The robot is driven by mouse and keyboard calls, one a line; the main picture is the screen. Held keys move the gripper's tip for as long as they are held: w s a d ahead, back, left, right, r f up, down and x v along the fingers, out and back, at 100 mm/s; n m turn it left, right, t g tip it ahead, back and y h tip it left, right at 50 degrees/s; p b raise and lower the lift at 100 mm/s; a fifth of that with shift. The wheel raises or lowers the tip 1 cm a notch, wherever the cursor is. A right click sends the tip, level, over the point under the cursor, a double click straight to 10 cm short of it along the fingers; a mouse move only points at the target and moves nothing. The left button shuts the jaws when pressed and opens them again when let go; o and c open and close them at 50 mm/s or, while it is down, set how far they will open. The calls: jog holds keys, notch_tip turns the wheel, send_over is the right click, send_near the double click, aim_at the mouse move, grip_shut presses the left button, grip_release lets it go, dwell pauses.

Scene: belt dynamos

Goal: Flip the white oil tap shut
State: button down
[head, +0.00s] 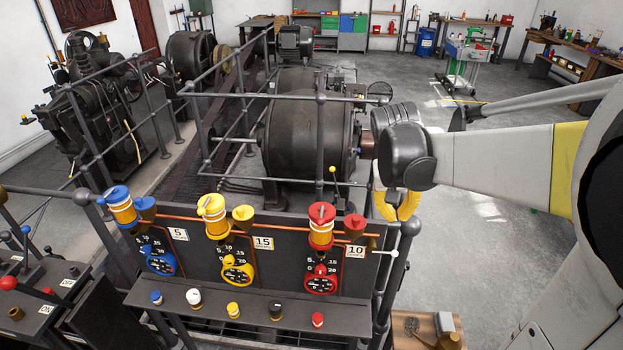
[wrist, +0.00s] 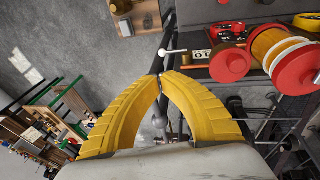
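A small lever with a white ball end, which looks like the white oil tap (wrist: 174,51), sticks out sideways beside the "10" plate at the panel's end in the wrist view. In the head view a pale lever (head: 385,252) shows at the panel's right end. My gripper (wrist: 161,76) has its two yellow fingers arched together, tips meeting, with nothing seen between them. Its tips appear close to the white ball in the wrist view, but I cannot tell whether they touch. In the head view my gripper (head: 397,207) hangs just right of the panel, partly hidden by my wrist.
The panel's shelf (head: 250,311) carries several coloured knobs, one white (head: 193,298). Blue, yellow and red oilers (head: 321,226) stand along the panel top. Grey railings (head: 397,285) surround the dynamo (head: 308,135). A wooden stool-like surface (head: 425,325) stands at lower right. Open floor lies right.

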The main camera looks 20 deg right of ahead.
aim_at(384, 253)
jog(key=shift+f, duration=0.1)
jog(key=b+x, duration=0.3)
jog(key=x, duration=1)
jog(key=shift+f, duration=0.4)
